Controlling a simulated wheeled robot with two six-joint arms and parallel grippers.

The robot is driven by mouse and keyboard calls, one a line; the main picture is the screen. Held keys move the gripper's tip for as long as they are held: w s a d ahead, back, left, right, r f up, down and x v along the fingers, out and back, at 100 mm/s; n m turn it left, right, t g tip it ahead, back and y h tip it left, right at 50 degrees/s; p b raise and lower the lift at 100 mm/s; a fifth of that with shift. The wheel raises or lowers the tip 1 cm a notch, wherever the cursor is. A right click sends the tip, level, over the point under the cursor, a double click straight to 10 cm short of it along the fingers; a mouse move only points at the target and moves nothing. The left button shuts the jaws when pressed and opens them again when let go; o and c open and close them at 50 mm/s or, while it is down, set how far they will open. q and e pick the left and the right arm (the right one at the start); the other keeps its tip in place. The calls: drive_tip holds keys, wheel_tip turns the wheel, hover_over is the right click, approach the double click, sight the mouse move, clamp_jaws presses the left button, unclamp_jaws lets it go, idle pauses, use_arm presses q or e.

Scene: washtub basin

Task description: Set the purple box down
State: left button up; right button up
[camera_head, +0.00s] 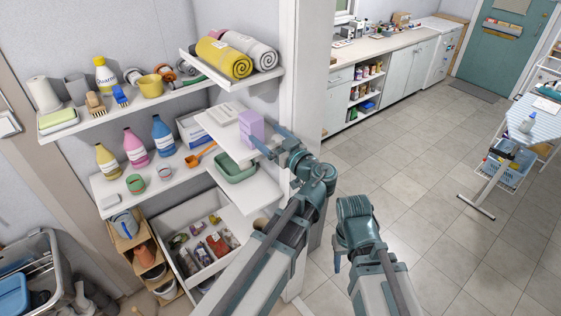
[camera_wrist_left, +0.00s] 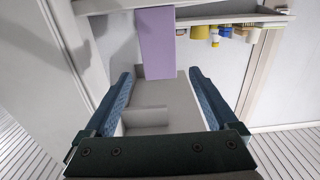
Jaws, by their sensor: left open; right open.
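The purple box (camera_head: 250,126) stands upright on a white shelf board (camera_head: 222,138), beside a pale slotted tray (camera_head: 227,112). My left gripper (camera_head: 266,143) is open at the right of the box. In the left wrist view the purple box (camera_wrist_left: 156,43) lies just beyond the two spread fingertips of the left gripper (camera_wrist_left: 159,72), with no finger closed on it. The box's underside is hidden. My right gripper (camera_head: 342,258) is low over the floor, away from the shelves, and I see nothing in it.
A green basin (camera_head: 235,168) and an orange scoop (camera_head: 199,156) are near the box. Several bottles stand on the shelf to the left. Rolled towels (camera_head: 224,57) lie on the shelf above. A white post (camera_head: 307,85) stands close behind my left arm.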

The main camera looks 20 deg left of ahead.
use_arm(q)
drive_tip(key=shift+a+f, duration=0.1)
drive_tip(key=s+d+f+m+g+h, duration=0.25)
drive_tip(key=s+f, duration=0.25)
drive_tip(key=f, duration=0.3)
drive_tip(key=s+d+f+m+g+h, duration=0.2)
drive_tip(key=s+f+m+g+h, duration=0.25)
drive_tip(key=f, duration=0.25)
drive_tip(key=s+d+f+m+g+h, duration=0.4)
drive_tip(key=s+d+f+m+h, duration=0.2)
drive_tip(key=s+d, duration=0.5)
drive_tip(key=shift+s+d+f+m, duration=0.15)
drive_tip(key=shift+s+f+m, duration=0.15)
drive_tip(key=shift+s+m, duration=0.25)
drive_tip(key=shift+w, duration=0.1)
wheel_tip(320, 180, down, 17)
drive_tip(key=b, duration=1.6)
drive_tip(key=shift+b, duration=0.4)
